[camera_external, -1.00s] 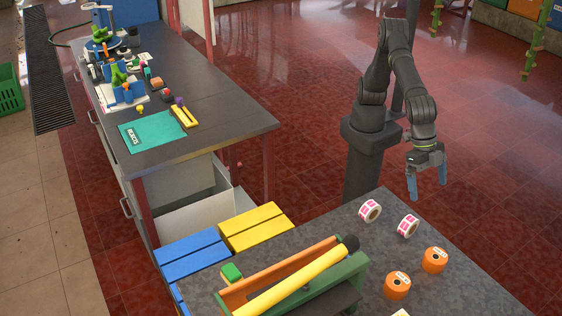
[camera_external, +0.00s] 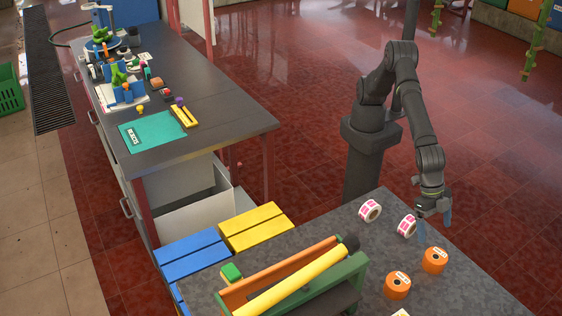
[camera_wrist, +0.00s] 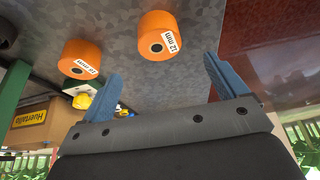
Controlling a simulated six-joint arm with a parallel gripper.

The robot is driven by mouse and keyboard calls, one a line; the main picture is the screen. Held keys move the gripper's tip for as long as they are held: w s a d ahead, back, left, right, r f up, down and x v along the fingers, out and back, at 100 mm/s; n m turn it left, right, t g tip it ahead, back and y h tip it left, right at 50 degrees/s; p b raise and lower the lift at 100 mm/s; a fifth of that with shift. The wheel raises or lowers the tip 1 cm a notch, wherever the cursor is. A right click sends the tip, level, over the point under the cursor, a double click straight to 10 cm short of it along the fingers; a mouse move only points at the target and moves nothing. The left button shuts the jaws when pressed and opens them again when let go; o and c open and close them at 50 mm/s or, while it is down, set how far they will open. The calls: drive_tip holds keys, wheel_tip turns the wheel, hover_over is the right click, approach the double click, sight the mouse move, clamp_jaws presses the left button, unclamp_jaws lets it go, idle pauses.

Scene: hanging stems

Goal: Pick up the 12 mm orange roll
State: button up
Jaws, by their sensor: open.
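The 12 mm orange roll (camera_wrist: 155,33) shows its label in the wrist view, at the top middle, just beyond my fingertips. It appears to be the right one of two orange rolls on the grey table (camera_external: 435,261) in the external view. The other orange roll (camera_wrist: 81,58) lies to its left, with a label I cannot read surely; it also shows in the external view (camera_external: 397,287). My gripper (camera_external: 435,229) is open and empty, above and behind the 12 mm roll and apart from it. Its blue fingers (camera_wrist: 163,72) are spread wide.
Two pink-and-white rolls (camera_external: 369,210) (camera_external: 406,226) stand on the table, the right one close beside my gripper. A green rack (camera_external: 345,284) with a yellow bar (camera_external: 290,284) is at the left. The table's right edge borders red floor.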

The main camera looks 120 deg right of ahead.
sight(436, 256)
drive_tip(key=x, duration=1)
drive_tip(key=shift+w+a+f, duration=0.1)
drive_tip(key=shift+a+f, duration=0.05)
drive_tip(key=shift+f, duration=0.2)
drive_tip(key=c, duration=1.1)
drive_tip(key=shift+c, duration=0.2)
drive_tip(key=shift+r, duration=0.2)
